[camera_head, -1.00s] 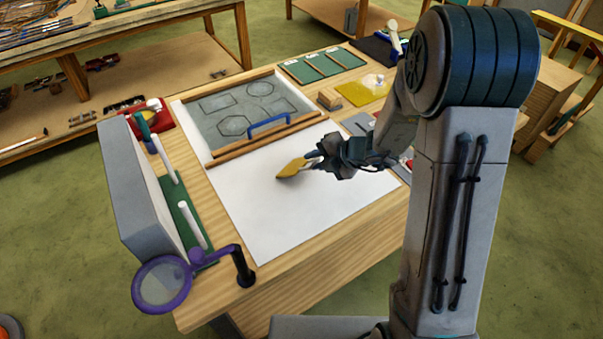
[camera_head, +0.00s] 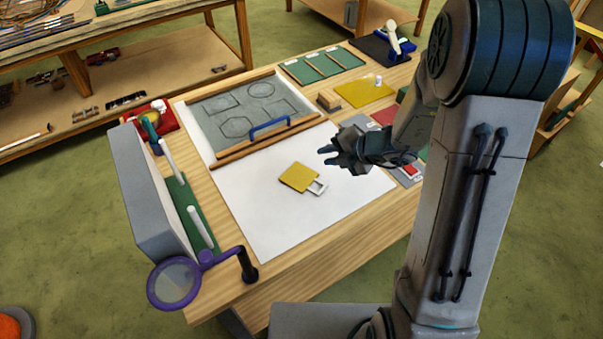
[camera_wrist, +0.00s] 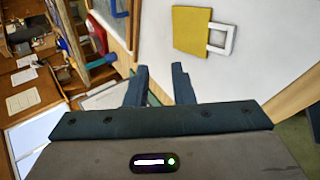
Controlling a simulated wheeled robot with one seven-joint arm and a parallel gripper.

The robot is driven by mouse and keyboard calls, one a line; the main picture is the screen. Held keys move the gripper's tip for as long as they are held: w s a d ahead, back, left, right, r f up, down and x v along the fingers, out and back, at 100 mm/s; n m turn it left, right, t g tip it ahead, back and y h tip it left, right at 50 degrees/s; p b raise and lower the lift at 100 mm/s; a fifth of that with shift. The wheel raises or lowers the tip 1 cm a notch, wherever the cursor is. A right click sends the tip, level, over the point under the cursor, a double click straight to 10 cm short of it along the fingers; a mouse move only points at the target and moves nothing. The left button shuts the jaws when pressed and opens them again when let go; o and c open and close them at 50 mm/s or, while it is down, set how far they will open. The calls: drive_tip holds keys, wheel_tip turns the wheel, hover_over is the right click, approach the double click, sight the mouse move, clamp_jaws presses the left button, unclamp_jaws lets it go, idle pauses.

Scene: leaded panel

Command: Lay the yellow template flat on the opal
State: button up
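The yellow template (camera_head: 297,176) lies on the large white sheet (camera_head: 263,225) in the head view and looks flat. Its pale loop handle (camera_head: 318,187) sticks out at its lower right. The wrist view also shows the template (camera_wrist: 191,30) and the handle (camera_wrist: 222,39), with nothing gripping them. I cannot tell whether the white sheet is the opal or whether a separate pale piece lies under the template. My gripper (camera_head: 324,155) is up and to the right of the template, apart from it. In the wrist view its two fingers (camera_wrist: 158,70) stand apart with nothing between them.
A grey board (camera_head: 212,119) with outlined shapes, wooden rails and a blue handle (camera_head: 270,128) borders the sheet behind. A purple magnifier (camera_head: 174,282) and a grey upright block (camera_head: 142,190) stand at the left. A yellow sheet (camera_head: 364,92) lies back right. The sheet's front is clear.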

drive_tip(key=shift+s+d+r, duration=0.1)
drive_tip(key=shift+d+r, duration=0.1)
drive_tip(key=shift+r, duration=0.55)
drive_tip(key=shift+s+d+r, duration=0.1)
drive_tip(key=shift+d+r, duration=0.05)
drive_tip(key=shift+r, duration=0.6)
drive_tip(key=shift+s+d+r, duration=0.1)
drive_tip(key=shift+d+r, duration=0.1)
drive_tip(key=shift+r, duration=0.55)
drive_tip(key=s+r+n+g+h+b, duration=0.3)
drive_tip(key=s+n, duration=0.9)
drive_tip(key=n, duration=1.1)
drive_tip(key=s+d+r+n+t+h+b, duration=0.1)
drive_tip(key=s+d+n+h, duration=0.4)
drive_tip(key=n, duration=1.5)
drive_tip(key=s+d+r+b, duration=0.1)
drive_tip(key=s+d+b, duration=0.1)
drive_tip(key=s+d, duration=0.1)
drive_tip(key=shift+s+d+r, duration=0.15)
drive_tip(key=shift+s+d, duration=0.15)
drive_tip(key=shift+s, duration=0.3)
